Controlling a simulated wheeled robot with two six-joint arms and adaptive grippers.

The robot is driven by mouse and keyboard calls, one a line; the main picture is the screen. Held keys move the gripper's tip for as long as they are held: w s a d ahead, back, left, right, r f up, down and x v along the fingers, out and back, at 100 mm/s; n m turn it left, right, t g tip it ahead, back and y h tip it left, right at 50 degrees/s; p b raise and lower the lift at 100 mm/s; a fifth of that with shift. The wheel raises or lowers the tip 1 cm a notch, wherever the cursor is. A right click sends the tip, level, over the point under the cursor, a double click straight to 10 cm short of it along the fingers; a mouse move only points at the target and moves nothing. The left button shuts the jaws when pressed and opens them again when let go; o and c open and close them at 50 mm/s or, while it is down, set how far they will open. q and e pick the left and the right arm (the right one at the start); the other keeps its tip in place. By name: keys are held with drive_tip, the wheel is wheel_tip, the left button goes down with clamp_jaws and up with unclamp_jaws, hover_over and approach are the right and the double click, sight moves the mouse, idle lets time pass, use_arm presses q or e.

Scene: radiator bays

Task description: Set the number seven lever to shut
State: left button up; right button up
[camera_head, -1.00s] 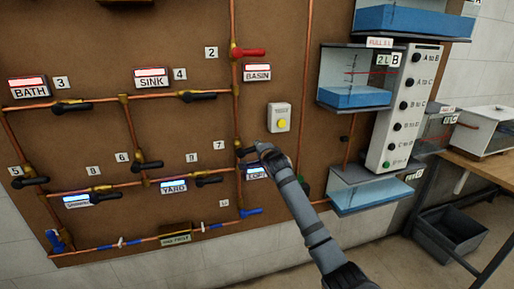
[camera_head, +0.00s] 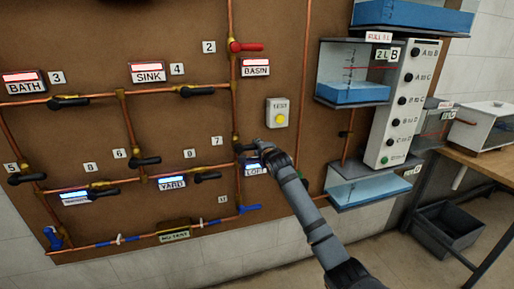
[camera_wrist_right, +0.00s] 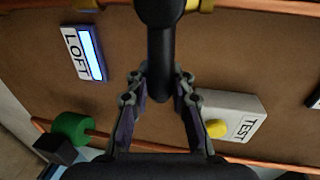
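The number seven tag (camera_head: 217,141) is on the brown board, just left of a vertical copper pipe. Beside it, the lever's black handle (camera_head: 243,148) points right, crosswise to that pipe. My right gripper (camera_head: 257,147) is at the handle's right end and hides part of it. In the right wrist view, the black handle (camera_wrist_right: 160,55) comes down from the pipe between the fingers of my right gripper (camera_wrist_right: 161,85). The fingers lie close along both sides of it and appear shut on it. My left gripper is not in view.
The LOFT sign (camera_head: 256,169) is just below the gripper. A TEST box with a yellow button (camera_head: 278,114) is above right. A red lever (camera_head: 246,46) is higher on the same pipe, and a blue one (camera_head: 249,209) lower. Water tanks (camera_head: 352,92) stand right.

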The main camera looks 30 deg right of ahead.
drive_tip(key=o, duration=0.5)
drive_tip(key=shift+s+f, duration=0.15)
drive_tip(key=shift+f, duration=0.1)
drive_tip(key=shift+c, duration=0.2)
drive_tip(key=shift+r, duration=0.1)
drive_tip(key=shift+r, duration=0.1)
drive_tip(key=v, duration=1.1)
drive_tip(key=shift+s+a, duration=0.15)
drive_tip(key=shift+s, duration=0.25)
